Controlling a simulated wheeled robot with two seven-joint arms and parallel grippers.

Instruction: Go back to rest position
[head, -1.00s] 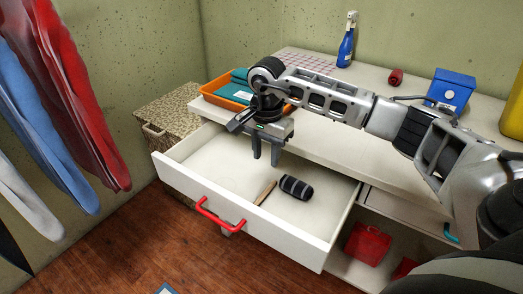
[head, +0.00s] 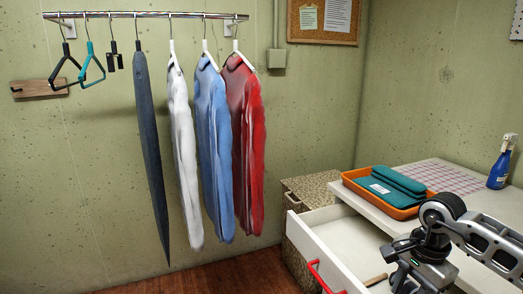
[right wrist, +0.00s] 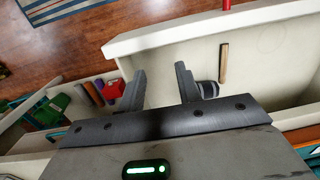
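My right gripper (right wrist: 160,88) is open and empty in the right wrist view, with its two dark fingers apart. It also shows at the lower right of the head view (head: 418,280), over the pulled-out white drawer (head: 318,243). The drawer (right wrist: 270,45) holds a thin wooden stick (right wrist: 223,63) and a dark striped roll (right wrist: 208,89), partly hidden behind a finger. The stick's end shows in the head view (head: 376,280). My left gripper is not in view.
An orange tray (head: 405,214) with teal folded items (head: 390,190) and a blue spray bottle (head: 501,165) stand on the white tabletop. Several garments, including a red one (head: 243,135), hang from a wall rail (head: 150,14).

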